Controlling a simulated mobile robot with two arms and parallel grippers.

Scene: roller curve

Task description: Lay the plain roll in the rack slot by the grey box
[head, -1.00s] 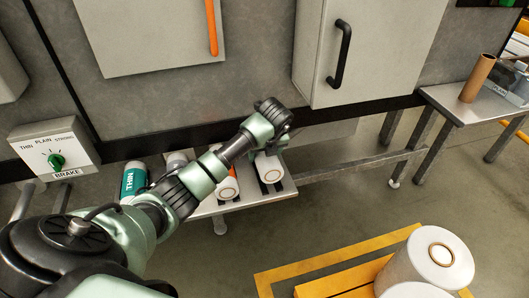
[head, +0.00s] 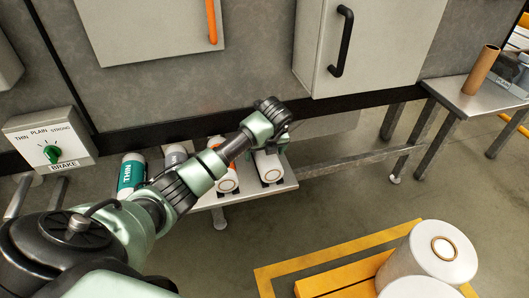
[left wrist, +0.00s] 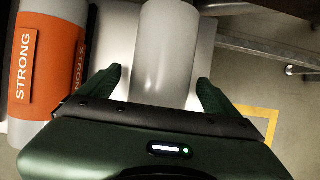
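A pale roll (head: 266,163), with no lettering visible, lies at the right end of the low rack (head: 221,198). Its white core end faces me. In the left wrist view this roll (left wrist: 165,55) has a grey middle and lies between the fingers of my left gripper (left wrist: 158,85). The fingers are spread, with a clear gap on the left side and a smaller one on the right. In the head view the left gripper (head: 278,128) is above the roll's far part and hides some of it. My right gripper is out of view.
An orange STRONG roll (left wrist: 45,60) lies just left of the pale roll. A BRAKE dial box (head: 50,140) stands at the left. Large white rolls (head: 430,252) stand front right.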

